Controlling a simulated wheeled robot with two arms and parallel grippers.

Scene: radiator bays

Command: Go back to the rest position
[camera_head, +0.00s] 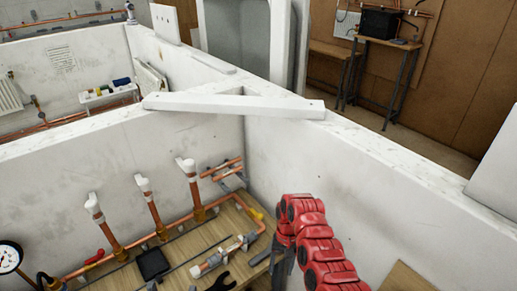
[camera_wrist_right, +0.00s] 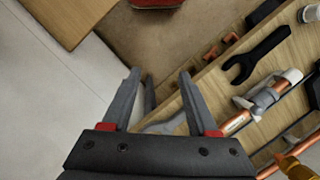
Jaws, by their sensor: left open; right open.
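My right gripper (camera_head: 279,266) hangs below the red arm joints (camera_head: 310,240) at the right edge of the wooden board in the head view. In the right wrist view its two grey fingers (camera_wrist_right: 160,76) are spread apart with nothing gripped between them. The board's edge and the floor show behind the fingers. My left gripper is not in view in either picture.
A wooden board (camera_head: 185,252) carries copper pipes (camera_head: 155,218) with white caps, a black box (camera_head: 153,264) and a black forked tool (camera_wrist_right: 255,55). A pressure gauge (camera_head: 9,257) stands at left. White bay walls (camera_head: 350,170) rise close behind and right of the arm.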

